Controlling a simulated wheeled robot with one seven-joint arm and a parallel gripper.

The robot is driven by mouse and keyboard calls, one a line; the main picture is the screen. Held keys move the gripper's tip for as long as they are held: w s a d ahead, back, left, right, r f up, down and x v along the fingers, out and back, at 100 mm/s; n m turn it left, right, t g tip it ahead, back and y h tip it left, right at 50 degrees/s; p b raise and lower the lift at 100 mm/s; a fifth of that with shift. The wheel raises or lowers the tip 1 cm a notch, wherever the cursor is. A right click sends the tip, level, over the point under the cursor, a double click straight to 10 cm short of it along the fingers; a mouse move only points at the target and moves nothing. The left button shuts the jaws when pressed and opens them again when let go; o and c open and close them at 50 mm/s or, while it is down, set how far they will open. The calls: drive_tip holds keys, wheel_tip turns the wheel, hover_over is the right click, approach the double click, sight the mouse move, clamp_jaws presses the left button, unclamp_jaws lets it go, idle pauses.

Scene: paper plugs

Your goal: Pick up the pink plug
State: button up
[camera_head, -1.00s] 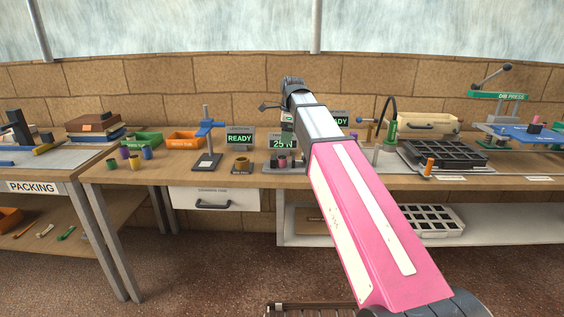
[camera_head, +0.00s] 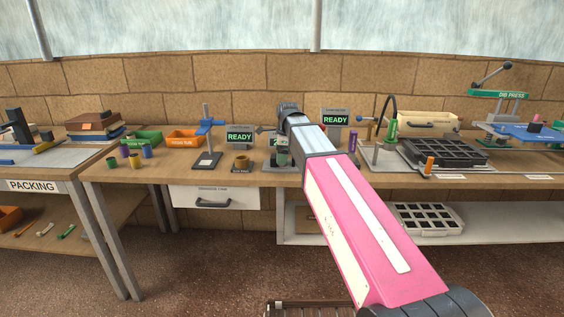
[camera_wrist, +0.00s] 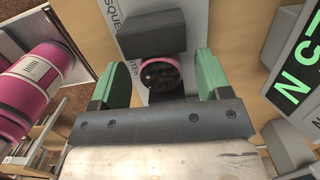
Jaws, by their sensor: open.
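The pink plug (camera_wrist: 160,78) stands in the wrist view, seen from above, with a pink rim and a dark hollow top. It is beside a dark grey block on the light plate of the squeeze tester (camera_wrist: 132,72). My gripper (camera_wrist: 162,66) is open, with a green finger on either side of the plug and a gap showing at each side. In the head view my gripper (camera_head: 281,158) is low over the tester, and I cannot make out the plug there.
A display with green characters (camera_wrist: 293,72) stands close on the right in the wrist view. In the head view, a blue stand (camera_head: 207,140) and a brown pot (camera_head: 241,164) are to the left; a black tray (camera_head: 440,152) is to the right.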

drive_tip(key=c, duration=1.1)
drive_tip(key=shift+r, duration=0.15)
